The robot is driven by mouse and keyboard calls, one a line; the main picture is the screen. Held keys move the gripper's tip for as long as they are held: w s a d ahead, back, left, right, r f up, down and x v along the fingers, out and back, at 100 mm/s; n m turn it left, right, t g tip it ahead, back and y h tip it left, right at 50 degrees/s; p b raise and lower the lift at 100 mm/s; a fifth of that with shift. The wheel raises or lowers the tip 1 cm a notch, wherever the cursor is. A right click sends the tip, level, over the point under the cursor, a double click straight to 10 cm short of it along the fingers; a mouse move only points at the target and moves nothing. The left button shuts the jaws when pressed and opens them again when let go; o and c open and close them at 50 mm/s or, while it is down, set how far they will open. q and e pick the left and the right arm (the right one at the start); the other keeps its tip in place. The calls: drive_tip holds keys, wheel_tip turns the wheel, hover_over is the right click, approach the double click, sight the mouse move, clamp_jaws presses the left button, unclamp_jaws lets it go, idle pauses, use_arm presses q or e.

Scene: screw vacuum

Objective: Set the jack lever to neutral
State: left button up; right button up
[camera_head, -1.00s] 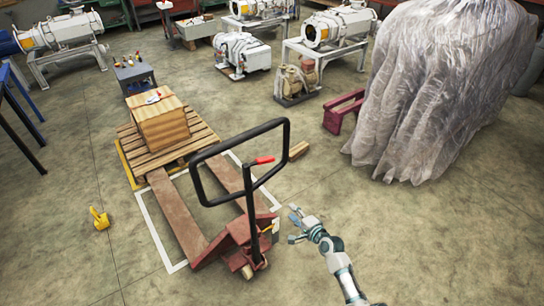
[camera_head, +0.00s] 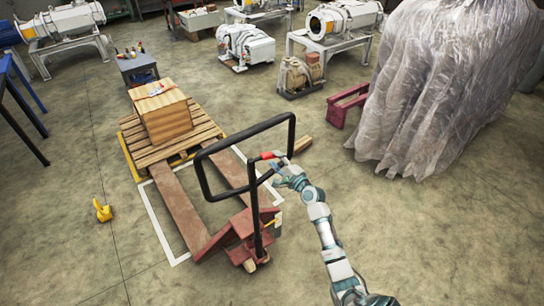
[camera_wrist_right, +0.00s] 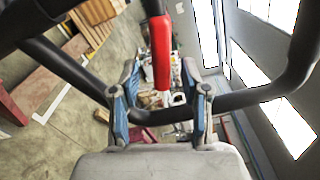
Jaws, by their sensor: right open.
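The red pallet jack (camera_head: 238,236) stands on the floor with its forks toward a wooden pallet. Its black loop handle (camera_head: 204,178) rises upright. The jack lever, with a red grip (camera_head: 268,156), sits inside the loop; it also shows in the right wrist view as a red grip (camera_wrist_right: 160,52). My right gripper (camera_head: 280,170) is at the handle, close to the lever. In the right wrist view the right gripper (camera_wrist_right: 160,100) is open, its two blue-padded fingers apart on either side of the lever's red end. I cannot tell whether they touch it. My left gripper is not in view.
A wooden box (camera_head: 162,115) sits on the pallet (camera_head: 140,152). A yellow object (camera_head: 103,211) lies on the floor at left. A plastic-draped bulk (camera_head: 440,90) and a maroon stand (camera_head: 346,104) are at right.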

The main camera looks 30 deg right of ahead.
sight(273, 158)
drive_tip(key=shift+w+a+r, duration=0.1)
drive_tip(key=shift+w+a, duration=0.25)
drive_tip(key=shift+w, duration=0.45)
drive_tip(key=shift+w+a+r, duration=0.1)
drive_tip(key=shift+w+a, duration=0.2)
drive_tip(key=shift+w, duration=0.5)
drive_tip(key=shift+d+f, duration=0.2)
drive_tip(key=shift+d, duration=0.1)
clamp_jaws()
